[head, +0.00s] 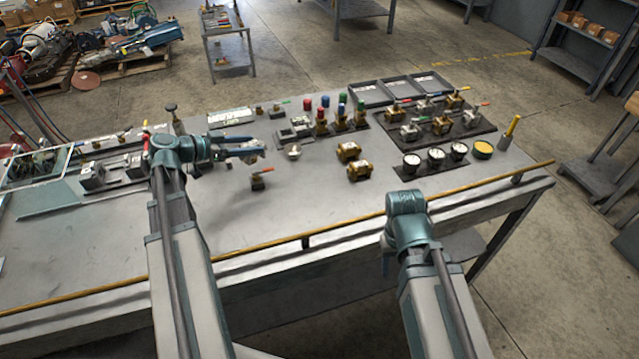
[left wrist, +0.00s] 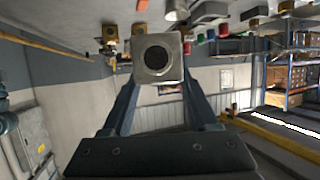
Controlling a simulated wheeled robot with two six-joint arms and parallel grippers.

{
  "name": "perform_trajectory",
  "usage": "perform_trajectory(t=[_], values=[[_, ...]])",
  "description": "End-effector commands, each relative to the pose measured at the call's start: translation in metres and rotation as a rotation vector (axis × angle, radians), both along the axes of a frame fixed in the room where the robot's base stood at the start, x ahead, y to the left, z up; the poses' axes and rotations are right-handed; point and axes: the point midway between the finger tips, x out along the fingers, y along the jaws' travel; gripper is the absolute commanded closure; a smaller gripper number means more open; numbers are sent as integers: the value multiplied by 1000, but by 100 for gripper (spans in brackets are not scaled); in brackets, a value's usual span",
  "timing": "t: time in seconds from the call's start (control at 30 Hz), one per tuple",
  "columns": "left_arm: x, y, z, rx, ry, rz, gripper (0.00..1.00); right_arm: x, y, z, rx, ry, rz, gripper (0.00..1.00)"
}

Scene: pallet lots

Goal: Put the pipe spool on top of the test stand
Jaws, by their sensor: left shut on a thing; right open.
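My left gripper (head: 250,150) is above the left-middle of the bench, shut on the pipe spool (head: 253,158). In the left wrist view the pipe spool (left wrist: 158,81) is a grey metal piece with a squarish end and a dark round bore, held between the fingers. In the head view the gripper partly hides it. My right gripper (head: 388,262) is low at the bench's front edge, open, with its fingers mostly hidden by my arm. I cannot tell for certain which fixture is the test stand; grey blocks (head: 92,178) stand on the bench's left part.
Grey trays (head: 410,86) lie at the back. A yellow rail (head: 330,219) runs along the front edge. The front middle surface is clear.

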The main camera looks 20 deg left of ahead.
Motion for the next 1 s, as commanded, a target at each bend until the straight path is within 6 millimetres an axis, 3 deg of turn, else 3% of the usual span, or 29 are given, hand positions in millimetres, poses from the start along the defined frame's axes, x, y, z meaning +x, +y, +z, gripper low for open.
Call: perform_trajectory(t=[0.03, 0.2, 0.4, 0.57, 0.77, 1.0], values=[[15, -28, -2, -2, -1, -54, 100, 0, 0, -2, 0, 0, 0, 50], [43, -106, -4, -1, -1, -191, 100, 0, 0, -4, 0, 0, 0, 50], [55, -163, -6, -1, 0, -287, 100, 0, 0, -6, 0, 0, 0, 50], [58, -179, -6, -1, 0, -313, 100, 0, 0, -6, 0, 0, 0, 50], [58, -180, -9, -2, 0, -313, 100, 0, 0, -10, 0, 0, 0, 50], [58, -179, -38, -1, 0, -313, 100, 0, 0, -39, 0, 0, 0, 50]])
